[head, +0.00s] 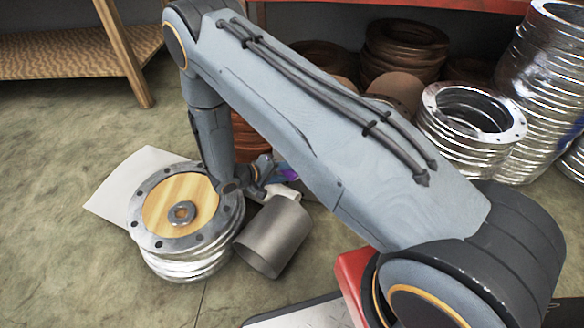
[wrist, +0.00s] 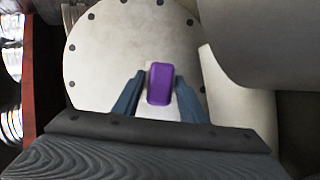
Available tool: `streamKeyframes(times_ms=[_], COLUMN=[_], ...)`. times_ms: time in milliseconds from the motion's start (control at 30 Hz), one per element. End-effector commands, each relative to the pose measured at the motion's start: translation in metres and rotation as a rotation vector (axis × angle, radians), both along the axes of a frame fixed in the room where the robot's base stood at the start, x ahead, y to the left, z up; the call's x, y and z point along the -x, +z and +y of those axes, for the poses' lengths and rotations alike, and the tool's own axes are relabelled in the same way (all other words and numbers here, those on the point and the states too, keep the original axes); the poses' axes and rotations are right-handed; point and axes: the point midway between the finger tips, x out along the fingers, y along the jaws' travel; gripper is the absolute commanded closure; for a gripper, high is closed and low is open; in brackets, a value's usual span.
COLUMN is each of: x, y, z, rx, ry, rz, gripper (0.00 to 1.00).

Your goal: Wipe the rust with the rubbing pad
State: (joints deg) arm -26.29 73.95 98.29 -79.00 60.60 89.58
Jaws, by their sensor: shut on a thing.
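My gripper (wrist: 158,88) is shut on a small purple rubbing pad (wrist: 160,76), held between its two blue fingers in the wrist view. In the head view only a bit of purple (head: 289,174) shows beside my arm, which hides most of the gripper. Beyond the pad in the wrist view is a pale round plate (wrist: 100,60) with dark bolt holes along its rim. I cannot tell whether the pad touches it. No rust patch can be clearly made out on this plate. Brown, rusty-looking rings (head: 405,42) are stacked at the back in the head view.
A stack of metal flanges (head: 192,242) with a wooden disc and a washer on top stands left of my gripper. A grey cylinder (head: 272,238) lies beside it, close to my arm. Shiny flanges (head: 472,125) stand at right. The floor at left front is clear.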

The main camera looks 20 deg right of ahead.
Motion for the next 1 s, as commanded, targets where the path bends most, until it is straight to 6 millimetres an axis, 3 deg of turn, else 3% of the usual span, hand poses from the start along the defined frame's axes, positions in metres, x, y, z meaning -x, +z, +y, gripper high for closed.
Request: streamKeyframes(times_ms=[1000], x=[0.022], y=[0.014], z=[0.022], rx=[0.001], ry=[-0.001], rz=[-0.001], gripper=[0.9])
